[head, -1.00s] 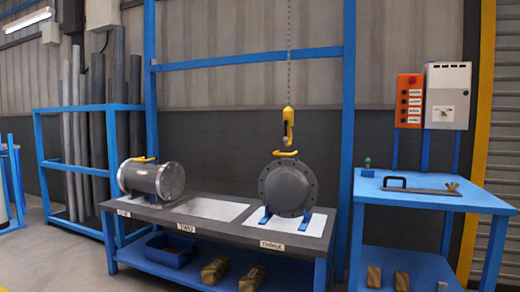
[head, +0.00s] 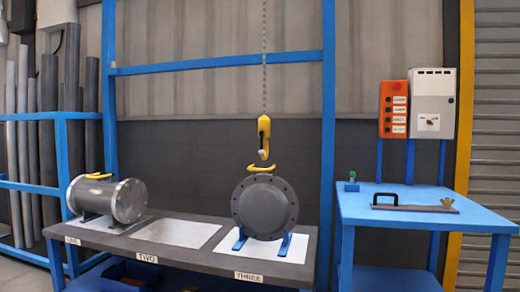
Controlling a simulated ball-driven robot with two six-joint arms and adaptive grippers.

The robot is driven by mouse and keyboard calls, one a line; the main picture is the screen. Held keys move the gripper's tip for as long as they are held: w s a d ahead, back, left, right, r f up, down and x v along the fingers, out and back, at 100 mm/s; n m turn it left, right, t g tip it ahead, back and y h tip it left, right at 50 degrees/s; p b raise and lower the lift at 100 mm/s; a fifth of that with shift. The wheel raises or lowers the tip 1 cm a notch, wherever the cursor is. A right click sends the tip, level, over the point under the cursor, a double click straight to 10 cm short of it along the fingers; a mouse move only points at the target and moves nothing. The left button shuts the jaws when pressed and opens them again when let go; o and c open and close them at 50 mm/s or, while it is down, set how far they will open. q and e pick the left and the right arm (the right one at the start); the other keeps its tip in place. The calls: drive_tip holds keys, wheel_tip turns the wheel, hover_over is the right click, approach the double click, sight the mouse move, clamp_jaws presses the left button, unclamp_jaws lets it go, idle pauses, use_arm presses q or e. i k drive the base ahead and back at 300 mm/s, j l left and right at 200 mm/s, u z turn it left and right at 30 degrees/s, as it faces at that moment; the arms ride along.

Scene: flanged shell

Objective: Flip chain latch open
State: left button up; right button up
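A yellow chain hook (head: 264,137) hangs on a chain from above, close over the flanged shell at the right of the bench. That dark round shell (head: 264,208) stands on blue supports, with a yellow lifting handle (head: 262,169) on top. The hook's tip is just above this handle; I cannot tell whether they touch. The latch on the hook is too small to make out. A second flanged shell (head: 108,198) lies at the left, also with a yellow handle. Neither of my grippers is in view.
The bench (head: 200,260) has places labelled ONE, TWO and THREE; the white pad (head: 176,232) at TWO is bare. A blue table (head: 420,209) at the right holds a black-handled bar (head: 415,207) and a small green-topped item (head: 351,182). An orange control box (head: 393,108) hangs above it.

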sight(262, 152)
drive_tip(key=i+u, duration=0.2)
drive_tip(key=u, duration=0.2)
drive_tip(key=i+l+u, duration=0.2)
drive_tip(key=u, duration=0.2)
